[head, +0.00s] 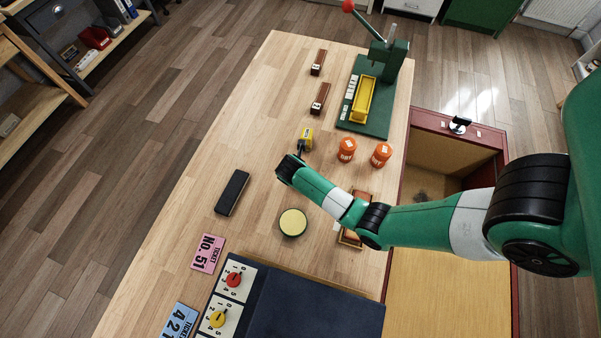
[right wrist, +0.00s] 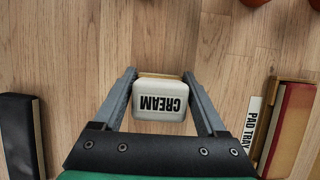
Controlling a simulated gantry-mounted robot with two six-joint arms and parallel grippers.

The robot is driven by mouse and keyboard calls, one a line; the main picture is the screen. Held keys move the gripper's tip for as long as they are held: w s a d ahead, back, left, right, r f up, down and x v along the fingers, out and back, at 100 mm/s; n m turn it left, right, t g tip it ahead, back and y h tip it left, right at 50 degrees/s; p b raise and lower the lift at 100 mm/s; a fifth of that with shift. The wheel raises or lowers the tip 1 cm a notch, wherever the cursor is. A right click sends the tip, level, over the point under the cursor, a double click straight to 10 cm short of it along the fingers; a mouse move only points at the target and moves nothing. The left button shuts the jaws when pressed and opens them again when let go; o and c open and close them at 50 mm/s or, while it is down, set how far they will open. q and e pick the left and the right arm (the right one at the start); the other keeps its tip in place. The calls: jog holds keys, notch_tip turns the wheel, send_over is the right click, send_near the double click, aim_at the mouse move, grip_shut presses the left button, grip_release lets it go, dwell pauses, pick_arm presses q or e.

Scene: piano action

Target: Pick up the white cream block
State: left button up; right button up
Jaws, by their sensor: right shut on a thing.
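The white cream block (right wrist: 160,99), lettered CREAM, sits between the two grey fingers of my right gripper (right wrist: 163,100) in the right wrist view. The fingers press on its two sides, so the gripper is shut on it. A yellowish edge shows along its far side. In the head view my right gripper (head: 302,147) is at the middle of the wooden table, with a small yellow and grey piece (head: 306,134) at its tips. I cannot tell for sure whether the block is clear of the table. My left gripper is not in view.
Two orange pots (head: 346,150) stand right of the gripper. A black bar (head: 232,192) and a round cream-topped disc (head: 293,222) lie nearer. A pad tray (right wrist: 289,128) is partly under my arm. A green press (head: 375,115) stands at the back; a dial panel (head: 226,300) is in front.

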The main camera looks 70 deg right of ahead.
jog(key=shift+c, duration=0.4)
jog(key=shift+r, duration=0.4)
notch_tip(320, 180, up, 2)
jog(key=shift+r+p, duration=0.25)
jog(key=shift+p, duration=0.55)
jog(key=s+a+r+p, duration=0.2)
jog(key=a+r, duration=0.3)
jog(key=a, duration=0.1)
jog(key=s+a+r+p, duration=0.2)
jog(key=a+r+p, duration=0.1)
jog(key=a, duration=0.4)
jog(key=shift+v, duration=0.95)
jog(key=o, duration=1.1)
jog(key=shift+d, duration=0.15)
jog(key=c, duration=0.7)
